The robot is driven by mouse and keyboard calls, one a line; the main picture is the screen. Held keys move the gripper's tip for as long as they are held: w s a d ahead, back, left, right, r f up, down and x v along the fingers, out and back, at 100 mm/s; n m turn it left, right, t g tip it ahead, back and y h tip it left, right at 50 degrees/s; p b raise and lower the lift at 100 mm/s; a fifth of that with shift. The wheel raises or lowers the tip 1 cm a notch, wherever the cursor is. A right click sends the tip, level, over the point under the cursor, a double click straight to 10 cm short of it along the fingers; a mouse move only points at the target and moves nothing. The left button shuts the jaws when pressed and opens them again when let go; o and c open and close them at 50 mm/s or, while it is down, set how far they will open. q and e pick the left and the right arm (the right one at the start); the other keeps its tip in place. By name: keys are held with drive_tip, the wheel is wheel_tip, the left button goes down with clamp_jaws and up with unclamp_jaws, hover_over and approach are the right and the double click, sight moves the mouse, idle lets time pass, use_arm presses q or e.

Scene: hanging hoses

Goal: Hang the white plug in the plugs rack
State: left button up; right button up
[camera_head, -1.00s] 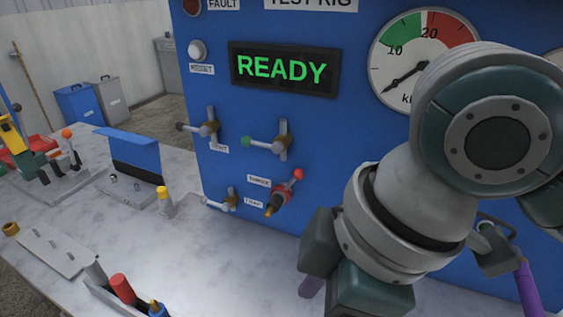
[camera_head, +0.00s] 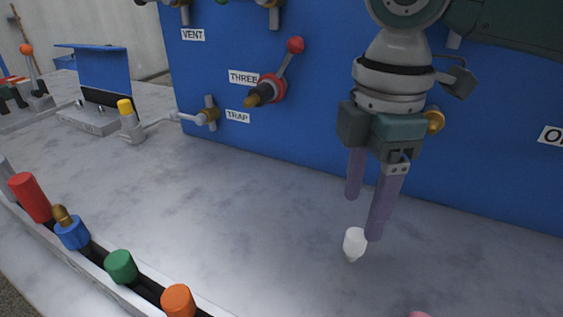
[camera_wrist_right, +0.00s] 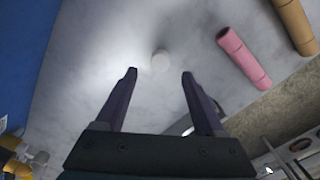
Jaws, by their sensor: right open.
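The white plug (camera_head: 354,243) stands on the marbled bench in front of the blue panel. It also shows in the right wrist view (camera_wrist_right: 160,61), just beyond and between the fingertips. My right gripper (camera_head: 364,218) is open and empty, pointing down beside the plug, with its purple fingers apart. In the right wrist view the gripper (camera_wrist_right: 159,72) has the plug centred ahead of its gap. The plugs rack (camera_head: 100,262) is a pale rail with a dark slot at the lower left, holding red (camera_head: 30,197), blue (camera_head: 72,233), green (camera_head: 121,266) and orange (camera_head: 178,300) plugs. My left gripper is out of view.
The blue panel (camera_head: 300,140) with valves and a red-handled lever (camera_head: 270,88) stands behind. A yellow-capped fitting (camera_head: 130,122) is at the left. A pink cylinder (camera_wrist_right: 244,57) and a tan one (camera_wrist_right: 296,26) lie right of the plug in the wrist view. Bench between rack and plug is clear.

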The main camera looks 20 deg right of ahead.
sight(358, 234)
wheel_tip(358, 234, down, 7)
drive_tip(key=shift+d+r+b, duration=0.15)
drive_tip(key=shift+b, duration=0.5)
clamp_jaws()
